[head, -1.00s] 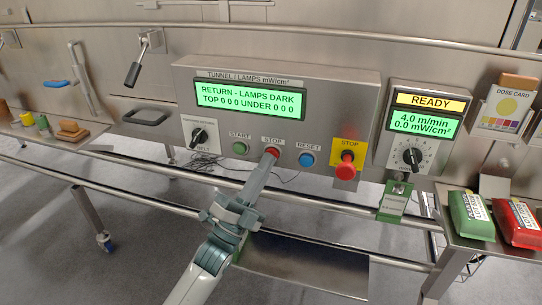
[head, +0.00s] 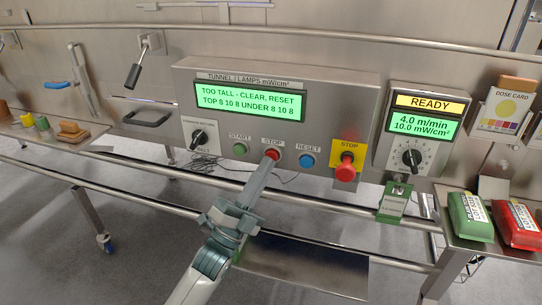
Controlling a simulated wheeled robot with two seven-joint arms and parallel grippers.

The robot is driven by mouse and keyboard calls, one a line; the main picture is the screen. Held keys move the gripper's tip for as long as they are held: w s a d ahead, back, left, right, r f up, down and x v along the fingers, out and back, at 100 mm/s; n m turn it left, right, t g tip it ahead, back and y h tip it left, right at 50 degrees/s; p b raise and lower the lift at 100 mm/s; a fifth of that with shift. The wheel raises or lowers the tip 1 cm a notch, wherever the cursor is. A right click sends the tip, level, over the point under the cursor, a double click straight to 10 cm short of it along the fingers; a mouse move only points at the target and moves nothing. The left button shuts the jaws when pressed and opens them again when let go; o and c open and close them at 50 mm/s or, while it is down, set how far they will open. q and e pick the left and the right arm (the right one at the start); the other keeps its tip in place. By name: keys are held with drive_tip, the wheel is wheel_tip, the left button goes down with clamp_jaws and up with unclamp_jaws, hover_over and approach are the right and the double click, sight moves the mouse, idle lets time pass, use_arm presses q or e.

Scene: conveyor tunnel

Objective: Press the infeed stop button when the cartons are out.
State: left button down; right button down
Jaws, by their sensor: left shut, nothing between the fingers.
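The tunnel control panel (head: 340,100) stands ahead, with a green display (head: 248,102) reading "TOO TALL - CLEAR, RESET" and "TOP 8 10 8 UNDER 8 10 8". Below are the green START button (head: 240,148), the small red STOP button (head: 272,153) and the blue RESET button (head: 307,160). A large red STOP mushroom button (head: 346,168) sits on a yellow plate. My left gripper (head: 268,163) is shut and empty, its tip at the small red STOP button. Whether it touches or presses cannot be told. No cartons and no right gripper are in view.
A meter box (head: 424,125) on the right reads READY, 4.0 m/min and 10.0 mW/cm². Green (head: 470,217) and red (head: 518,222) packs lie on the right shelf. A steel rail (head: 300,201) runs below the panel.

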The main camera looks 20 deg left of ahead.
use_arm(q)
drive_tip(key=shift+s, duration=0.35)
drive_tip(key=shift+s, duration=0.2)
drive_tip(key=s+p, duration=0.1)
drive_tip(key=s, duration=0.3)
drive_tip(key=shift+s+a+p, duration=0.1)
drive_tip(key=shift+s+p, duration=0.25)
idle(0.5)
